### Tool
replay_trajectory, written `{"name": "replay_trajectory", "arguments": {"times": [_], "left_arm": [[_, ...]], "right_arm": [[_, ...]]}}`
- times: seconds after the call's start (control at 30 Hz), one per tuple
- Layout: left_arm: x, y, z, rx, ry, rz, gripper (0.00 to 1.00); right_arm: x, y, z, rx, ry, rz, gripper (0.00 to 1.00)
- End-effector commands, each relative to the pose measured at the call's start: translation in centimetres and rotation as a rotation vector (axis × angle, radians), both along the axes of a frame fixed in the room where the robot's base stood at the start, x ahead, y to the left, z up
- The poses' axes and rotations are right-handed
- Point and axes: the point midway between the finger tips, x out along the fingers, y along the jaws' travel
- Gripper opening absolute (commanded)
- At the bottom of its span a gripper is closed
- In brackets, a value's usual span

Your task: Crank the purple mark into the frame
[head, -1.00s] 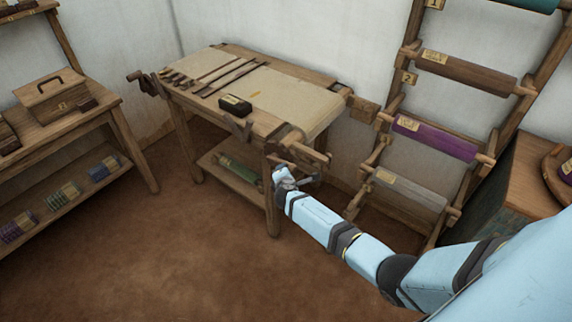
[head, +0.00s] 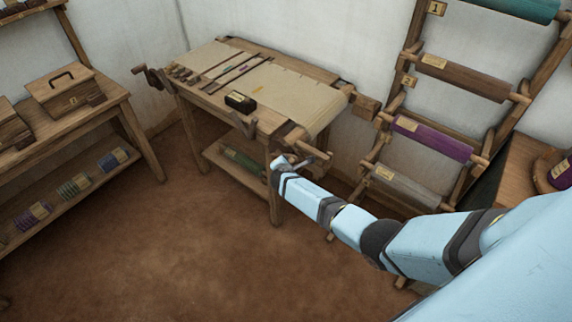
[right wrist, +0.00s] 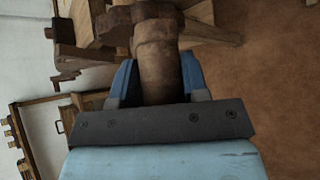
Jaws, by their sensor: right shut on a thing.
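The loom (head: 215,102) stands mid-room with a pale cloth (head: 290,92) stretched over its top. Thin dark bars cross the cloth toward its left half. My right gripper (head: 285,164) is at the crank (head: 318,158) on the loom's near right corner. In the right wrist view its blue fingers (right wrist: 152,85) are shut around the brown wooden crank handle (right wrist: 157,70). My left gripper is out of view.
A small black box (head: 240,102) sits on the loom's near edge. A rack with a purple roll (head: 432,138) and other rolls stands at the right. A side table with a lidded box (head: 62,90) is at the left. The floor in front is clear.

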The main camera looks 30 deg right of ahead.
Motion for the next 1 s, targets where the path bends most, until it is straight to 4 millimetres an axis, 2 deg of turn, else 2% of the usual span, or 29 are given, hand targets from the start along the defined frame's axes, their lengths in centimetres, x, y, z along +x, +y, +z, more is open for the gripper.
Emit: {"name": "replay_trajectory", "arguments": {"times": [0.1, 0.13, 0.2, 0.47, 0.63, 1.0], "left_arm": [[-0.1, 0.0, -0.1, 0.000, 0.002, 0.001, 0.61], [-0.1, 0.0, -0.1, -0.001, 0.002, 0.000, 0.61], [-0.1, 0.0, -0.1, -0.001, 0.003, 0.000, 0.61], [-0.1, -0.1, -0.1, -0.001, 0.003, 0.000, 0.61], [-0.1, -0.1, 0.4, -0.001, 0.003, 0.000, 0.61], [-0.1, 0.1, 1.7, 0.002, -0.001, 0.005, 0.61]], "right_arm": [[-0.5, 0.1, -0.6, 0.003, 0.010, -0.003, 0.00], [-0.5, 0.1, -0.6, 0.003, 0.010, -0.003, 0.48], [-0.4, 0.1, -0.6, 0.003, 0.008, -0.003, 0.61], [-0.2, 0.0, -0.2, 0.002, 0.003, -0.002, 0.61], [-0.9, 0.6, 0.5, 0.003, 0.000, 0.000, 0.61], [-6.2, 4.1, 4.4, 0.004, 0.002, 0.000, 0.61]]}}
